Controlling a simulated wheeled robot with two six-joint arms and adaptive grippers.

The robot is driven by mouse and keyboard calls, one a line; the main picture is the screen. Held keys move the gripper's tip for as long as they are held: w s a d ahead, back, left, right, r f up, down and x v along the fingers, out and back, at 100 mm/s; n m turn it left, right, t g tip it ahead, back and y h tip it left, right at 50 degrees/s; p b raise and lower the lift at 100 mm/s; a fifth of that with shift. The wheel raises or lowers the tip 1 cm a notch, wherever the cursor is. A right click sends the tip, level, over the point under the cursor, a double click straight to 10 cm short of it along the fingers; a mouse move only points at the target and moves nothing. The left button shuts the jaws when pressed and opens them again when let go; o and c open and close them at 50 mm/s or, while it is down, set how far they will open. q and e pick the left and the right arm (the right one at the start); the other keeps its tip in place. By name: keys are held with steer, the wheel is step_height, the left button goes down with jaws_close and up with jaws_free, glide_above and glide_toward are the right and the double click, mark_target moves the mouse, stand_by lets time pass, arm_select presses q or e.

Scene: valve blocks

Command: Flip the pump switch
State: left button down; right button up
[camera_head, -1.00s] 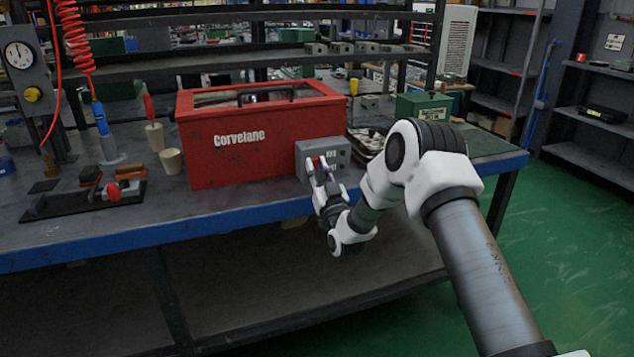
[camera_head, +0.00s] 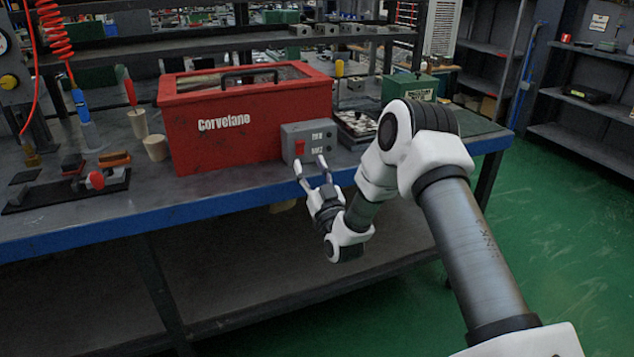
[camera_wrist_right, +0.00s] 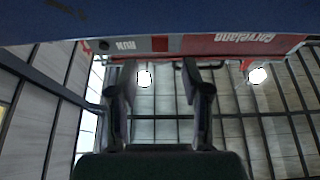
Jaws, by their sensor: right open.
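A grey switch box (camera_head: 310,139) stands on the workbench against the right end of the red Corvelane box (camera_head: 245,120). Its front carries a red rocker switch (camera_head: 299,147) and small labels to the right. I cannot tell which way the rocker is tipped. My right gripper (camera_head: 309,163) is open and empty, in front of and just below the switch box, apart from it. In the right wrist view, which is upside down, the red switch (camera_wrist_right: 160,44) lies beyond the gap between the two fingers (camera_wrist_right: 158,68). My left gripper is not in view.
The blue bench edge (camera_head: 215,206) runs below the switch box. A tray of parts (camera_head: 362,127) and a green box (camera_head: 409,87) sit to its right. A black plate with a red knob (camera_head: 95,180) and a cup (camera_head: 156,148) are at left.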

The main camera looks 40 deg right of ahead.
steer(key=v, duration=0.6)
steer(key=shift+s, duration=0.25)
steer(key=shift+f, duration=0.1)
